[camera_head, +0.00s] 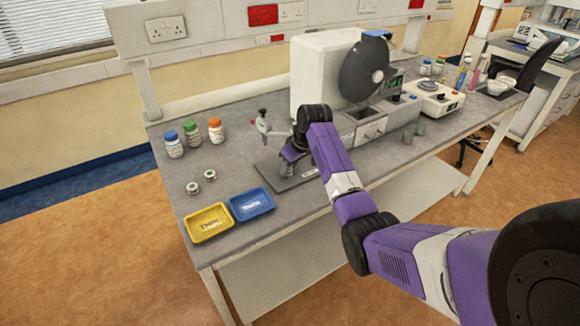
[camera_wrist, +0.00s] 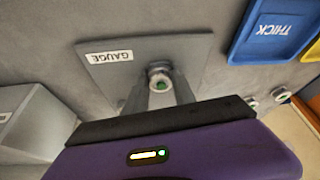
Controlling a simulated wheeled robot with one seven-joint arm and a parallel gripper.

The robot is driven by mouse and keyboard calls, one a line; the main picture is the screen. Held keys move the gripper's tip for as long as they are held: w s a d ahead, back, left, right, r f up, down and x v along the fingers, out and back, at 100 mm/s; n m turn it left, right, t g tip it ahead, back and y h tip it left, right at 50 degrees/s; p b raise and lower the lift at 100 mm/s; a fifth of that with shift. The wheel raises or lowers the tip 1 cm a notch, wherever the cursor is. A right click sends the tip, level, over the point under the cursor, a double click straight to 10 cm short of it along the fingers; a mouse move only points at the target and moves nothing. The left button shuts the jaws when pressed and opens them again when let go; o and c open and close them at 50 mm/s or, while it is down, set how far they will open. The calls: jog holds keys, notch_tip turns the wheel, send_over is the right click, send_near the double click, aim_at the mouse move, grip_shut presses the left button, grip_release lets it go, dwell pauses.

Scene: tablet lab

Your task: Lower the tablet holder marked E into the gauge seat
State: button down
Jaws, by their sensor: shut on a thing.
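The gauge (camera_head: 262,124) stands on a dark base plate on the bench in the head view. In the wrist view its grey plate (camera_wrist: 195,52) bears the label "GAUGE". My gripper (camera_wrist: 161,88) is over this plate, shut on a small pale tablet holder (camera_wrist: 158,68) with a green centre. No letter E can be read on it. I cannot tell whether the holder is in the seat or above it; the seat is hidden.
A yellow THIN tray (camera_head: 190,226) and a blue THICK tray (camera_head: 236,212) lie at the front left. Two other small holders (camera_head: 192,187) (camera_head: 210,175) and several bottles (camera_head: 174,144) stand behind them. A large white machine (camera_head: 312,72) stands close behind the gauge.

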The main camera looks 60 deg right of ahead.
jog(key=c, duration=0.9)
grip_release()
jog(key=shift+c, duration=0.2)
jog(key=b+v, duration=0.1)
jog(key=v, duration=0.6)
jog(key=shift+r, duration=0.35)
jog(key=shift+s, duration=0.15)
